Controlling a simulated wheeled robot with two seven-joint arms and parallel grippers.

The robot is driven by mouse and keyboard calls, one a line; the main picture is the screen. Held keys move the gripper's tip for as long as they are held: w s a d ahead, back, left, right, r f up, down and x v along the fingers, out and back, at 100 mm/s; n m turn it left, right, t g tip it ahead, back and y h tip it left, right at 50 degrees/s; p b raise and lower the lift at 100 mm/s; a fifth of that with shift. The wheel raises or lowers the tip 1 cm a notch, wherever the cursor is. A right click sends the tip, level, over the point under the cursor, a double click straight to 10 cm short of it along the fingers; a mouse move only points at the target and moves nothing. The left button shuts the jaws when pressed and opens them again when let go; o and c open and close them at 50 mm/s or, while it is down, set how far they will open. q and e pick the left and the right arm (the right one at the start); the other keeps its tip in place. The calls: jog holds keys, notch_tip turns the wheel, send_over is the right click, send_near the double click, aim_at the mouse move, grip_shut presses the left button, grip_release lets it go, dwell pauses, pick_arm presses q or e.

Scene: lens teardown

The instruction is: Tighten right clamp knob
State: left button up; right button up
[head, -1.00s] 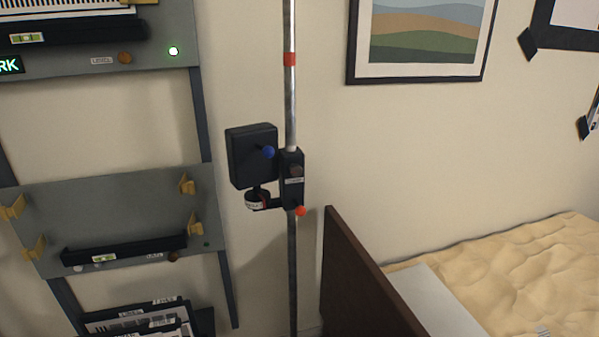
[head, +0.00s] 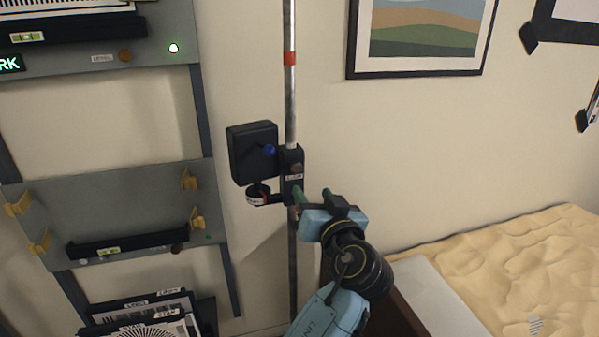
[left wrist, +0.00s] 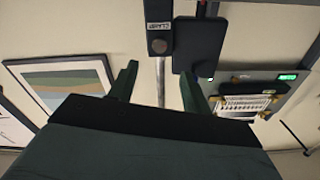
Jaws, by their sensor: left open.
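A black clamp (head: 291,178) sits on the upright metal pole (head: 290,110), with a dark brown round knob (head: 297,168) on its front. My left gripper (head: 312,197) is just below and right of the clamp. Its fingers (left wrist: 159,88) are apart and empty, with the pole seen between them. The clamp's lower end, where an orange-red knob was, is hidden behind the gripper. My right gripper is out of view.
The black box (head: 253,153) hangs left of the pole over a small lens-like part (head: 257,195). A grey rack (head: 105,205) with yellow clips stands at left. A dark brown board (head: 333,235) and a beige bed-like surface (head: 520,260) are at right.

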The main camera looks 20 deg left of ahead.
aim_at(297, 170)
pick_arm(q)
jog(key=p+x, duration=0.1)
jog(key=x, duration=0.9)
jog(key=shift+w+a, duration=0.1)
jog(key=shift+a, duration=0.05)
jog(key=shift+f, duration=0.1)
jog(key=c, duration=1)
